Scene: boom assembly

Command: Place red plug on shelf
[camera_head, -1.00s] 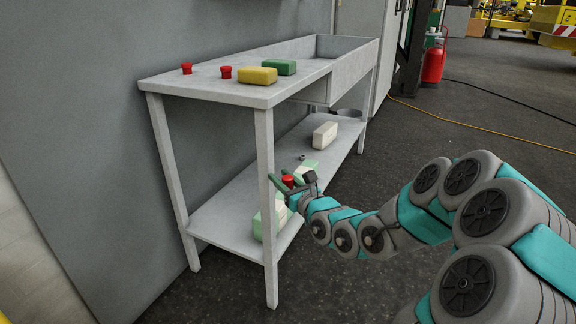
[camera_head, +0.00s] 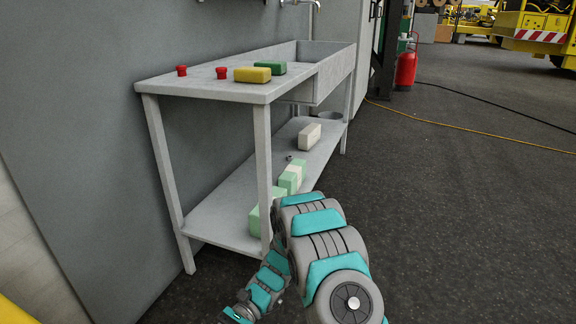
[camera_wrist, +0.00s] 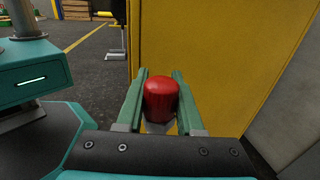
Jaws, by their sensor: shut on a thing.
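In the wrist view, my gripper (camera_wrist: 160,95) is shut on a red plug (camera_wrist: 161,97), which sits between its two green fingers. In the head view, my arm reaches down to the lower middle, in front of the table, and the held plug and fingertips do not show there. Two other red plugs stand on the table top, one at the left (camera_head: 182,71) and one nearer the front (camera_head: 221,73). The grey table (camera_head: 200,88) has a lower shelf (camera_head: 215,222), partly hidden behind my arm.
A yellow block (camera_head: 252,74) and a green block (camera_head: 270,67) lie on the table top. The lower shelf holds a white block (camera_head: 310,137) and pale green boxes (camera_head: 292,176). A yellow panel (camera_wrist: 200,50) stands close ahead in the wrist view.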

